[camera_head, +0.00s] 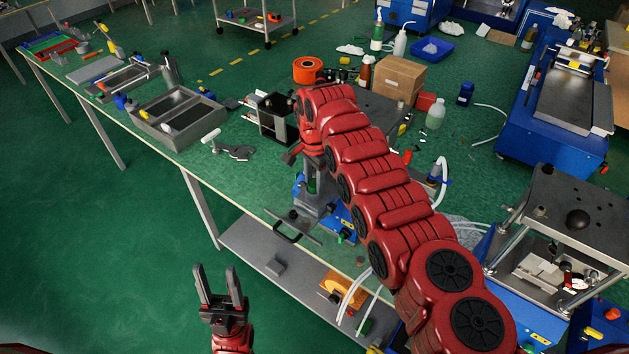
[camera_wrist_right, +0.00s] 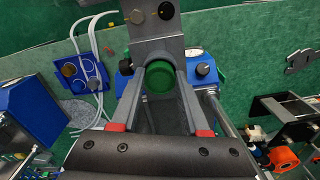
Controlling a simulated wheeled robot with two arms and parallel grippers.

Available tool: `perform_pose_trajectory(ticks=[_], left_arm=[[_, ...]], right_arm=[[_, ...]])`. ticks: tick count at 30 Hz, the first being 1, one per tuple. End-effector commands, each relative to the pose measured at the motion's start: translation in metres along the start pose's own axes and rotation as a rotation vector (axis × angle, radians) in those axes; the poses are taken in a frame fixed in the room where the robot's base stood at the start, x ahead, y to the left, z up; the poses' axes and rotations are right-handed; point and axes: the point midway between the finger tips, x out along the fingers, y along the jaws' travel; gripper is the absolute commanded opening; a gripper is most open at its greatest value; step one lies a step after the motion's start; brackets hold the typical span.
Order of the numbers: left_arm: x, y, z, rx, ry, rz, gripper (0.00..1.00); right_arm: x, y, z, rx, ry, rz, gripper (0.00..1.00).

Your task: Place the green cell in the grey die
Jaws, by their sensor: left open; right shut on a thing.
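The green cell (camera_wrist_right: 160,79) is a short round green piece seen end-on between the fingers of my right gripper (camera_wrist_right: 158,68) in the right wrist view. That gripper is shut on it. In the head view a bit of green (camera_head: 312,185) shows below my right wrist, over a small grey press (camera_head: 316,204) with a blue base (camera_head: 343,222). The press's grey top plate (camera_wrist_right: 156,38) lies just beyond the fingertips in the wrist view. The grey die cannot be clearly made out; my gripper and the cell may cover it. My left gripper (camera_head: 221,290) is open and empty, off the bench's front edge.
A black-and-grey block fixture (camera_head: 277,118) stands left of my right wrist. A grey two-part tray (camera_head: 158,133) and a white-handled tool (camera_head: 211,136) lie further left. A cardboard box (camera_head: 399,77) stands behind. A lower shelf (camera_head: 262,254) sits under the bench.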

Motion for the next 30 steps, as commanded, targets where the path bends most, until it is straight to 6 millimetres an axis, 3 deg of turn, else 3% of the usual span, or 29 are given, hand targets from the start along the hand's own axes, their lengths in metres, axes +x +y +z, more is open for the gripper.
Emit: perform_pose_trajectory(ticks=[1,5,6,10,16,18,24,30], left_arm=[[-0.004,0.000,0.001,0.000,0.000,0.000,0.50],[-0.004,0.000,0.001,0.000,0.000,0.000,0.50],[-0.004,0.000,0.001,0.000,0.000,0.000,0.50],[-0.004,0.000,0.001,0.000,0.000,0.000,0.50],[0.009,0.000,-0.002,0.000,0.000,0.000,0.50],[-0.004,0.000,0.001,0.000,0.001,0.000,0.50],[-0.025,0.001,0.004,0.000,0.000,0.000,0.50],[-0.028,0.001,0.005,0.000,0.000,0.000,0.50]], right_arm=[[0.010,0.004,0.003,-0.001,-0.008,0.014,0.00],[0.012,0.005,0.003,-0.001,-0.010,0.019,0.00],[0.013,0.005,0.003,-0.001,-0.011,0.020,0.50],[0.015,0.007,0.004,-0.001,-0.013,0.025,0.74],[0.000,0.008,0.005,-0.002,-0.015,0.029,0.75],[-0.004,0.005,0.003,-0.001,-0.013,0.021,0.75],[-0.047,0.002,0.003,-0.002,-0.006,0.011,0.75],[-0.081,0.002,0.004,-0.003,-0.008,0.011,0.75]])
